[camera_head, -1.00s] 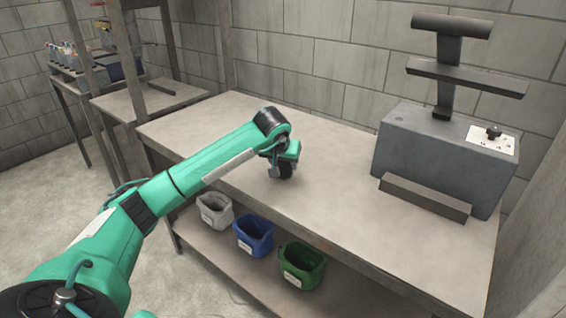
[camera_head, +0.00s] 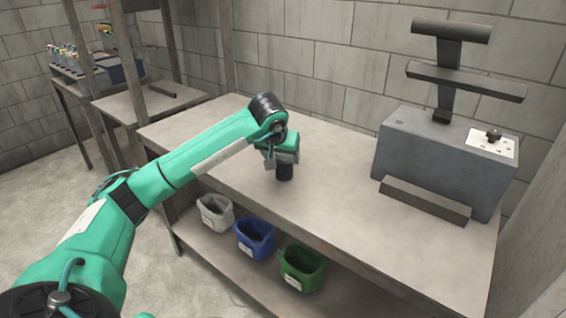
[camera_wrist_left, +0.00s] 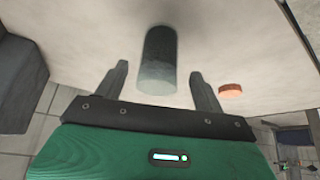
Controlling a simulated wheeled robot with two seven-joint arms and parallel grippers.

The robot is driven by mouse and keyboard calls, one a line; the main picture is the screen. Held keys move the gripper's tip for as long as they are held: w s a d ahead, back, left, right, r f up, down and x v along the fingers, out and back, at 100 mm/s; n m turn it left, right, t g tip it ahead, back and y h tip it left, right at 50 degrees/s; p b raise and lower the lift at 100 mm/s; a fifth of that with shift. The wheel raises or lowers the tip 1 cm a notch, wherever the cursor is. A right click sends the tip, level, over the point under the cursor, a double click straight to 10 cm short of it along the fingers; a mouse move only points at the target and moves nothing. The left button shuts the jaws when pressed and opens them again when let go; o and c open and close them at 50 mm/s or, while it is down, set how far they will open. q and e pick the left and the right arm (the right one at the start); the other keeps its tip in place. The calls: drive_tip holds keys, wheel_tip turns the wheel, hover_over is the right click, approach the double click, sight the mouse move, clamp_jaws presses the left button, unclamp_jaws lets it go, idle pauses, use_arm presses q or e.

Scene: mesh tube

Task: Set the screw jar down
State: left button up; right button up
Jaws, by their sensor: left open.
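The screw jar (camera_head: 285,172) is a small dark cylinder standing upright on the table, below my left gripper (camera_head: 281,160) in the head view. In the left wrist view the jar (camera_wrist_left: 158,60) looks grey and stands between the two spread fingers of my left gripper (camera_wrist_left: 159,72). The fingers are apart, with a gap on each side of the jar. A small orange-brown disc (camera_wrist_left: 231,91) lies on the table just outside the right finger in that view; I cannot tell what it is. My right gripper is not in view.
The table (camera_head: 340,200) is mostly clear. A grey machine (camera_head: 425,160) with a dark post and bars stands at its right end. White (camera_head: 206,222), blue (camera_head: 243,250) and green (camera_head: 290,280) bins sit on the shelf below. A side rack holds small items at the back left.

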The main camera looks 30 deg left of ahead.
use_arm(q)
drive_tip(key=v, duration=0.6)
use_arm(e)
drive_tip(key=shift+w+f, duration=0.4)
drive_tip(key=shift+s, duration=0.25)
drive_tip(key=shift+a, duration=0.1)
